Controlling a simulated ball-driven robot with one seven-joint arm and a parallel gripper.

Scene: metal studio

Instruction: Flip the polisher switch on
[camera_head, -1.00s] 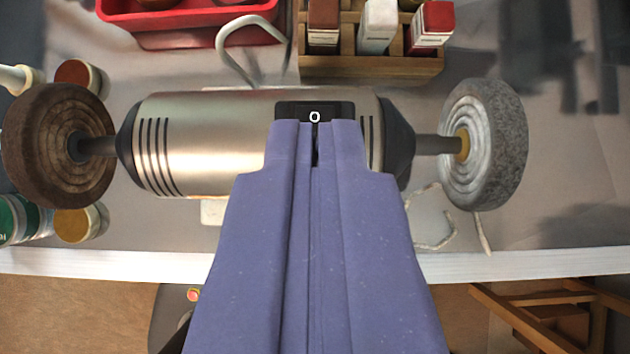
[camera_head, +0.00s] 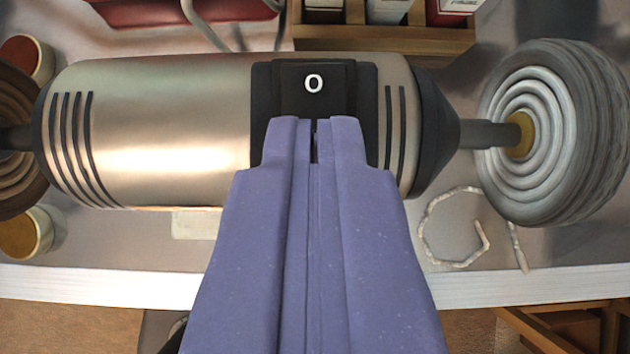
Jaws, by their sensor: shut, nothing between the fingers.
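The polisher (camera_head: 170,130) is a silver motor body lying across the view on the bench. A grey ringed wheel (camera_head: 560,130) sits on its right shaft, and a brown wheel (camera_head: 15,150) is cut off at the left edge. The black switch (camera_head: 313,88) is on the body, with a white "O" showing on its far part. My gripper (camera_head: 315,122) is shut and empty. Its purple fingertips overlap the near part of the switch and hide it. I cannot tell whether they touch it.
A wooden holder (camera_head: 380,38) with boxes stands behind the polisher, and a red tray (camera_head: 180,12) is at the back left. Jars (camera_head: 25,232) stand at the left. A cord piece (camera_head: 450,225) lies at the right, near the white bench edge (camera_head: 520,285).

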